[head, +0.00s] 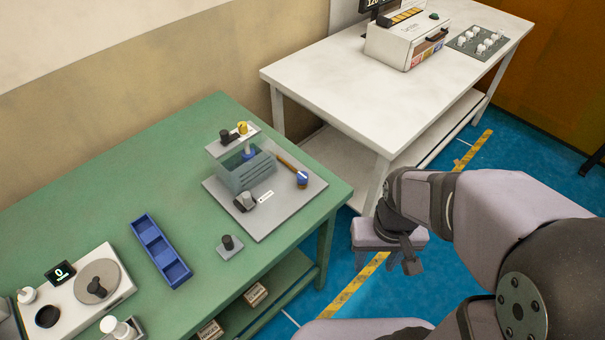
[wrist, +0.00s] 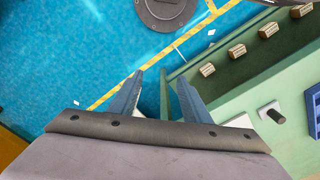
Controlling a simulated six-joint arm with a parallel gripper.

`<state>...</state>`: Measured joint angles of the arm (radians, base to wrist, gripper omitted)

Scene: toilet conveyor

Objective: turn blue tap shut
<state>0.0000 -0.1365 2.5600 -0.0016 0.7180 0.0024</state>
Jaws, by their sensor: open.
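On the green table in the head view, a grey plate (head: 265,222) bears a grey-green open box (head: 246,173). A small blue part (head: 249,153) shows in the box, and a blue-ended piece with an orange-brown handle (head: 302,179) lies to its right. I cannot tell for sure which of these is the blue tap, or its turn position. My gripper (head: 388,262) hangs over the floor, right of the green table and apart from the plate. In the wrist view my gripper (wrist: 160,92) is open and empty, with blue floor between its fingers.
The green table (head: 120,180) also holds a blue tray (head: 160,250), a small knob on a base (head: 229,245) and a white device with a round plate (head: 80,290). A white table (head: 400,90) stands behind. Small boxes (head: 256,294) sit on the lower shelf.

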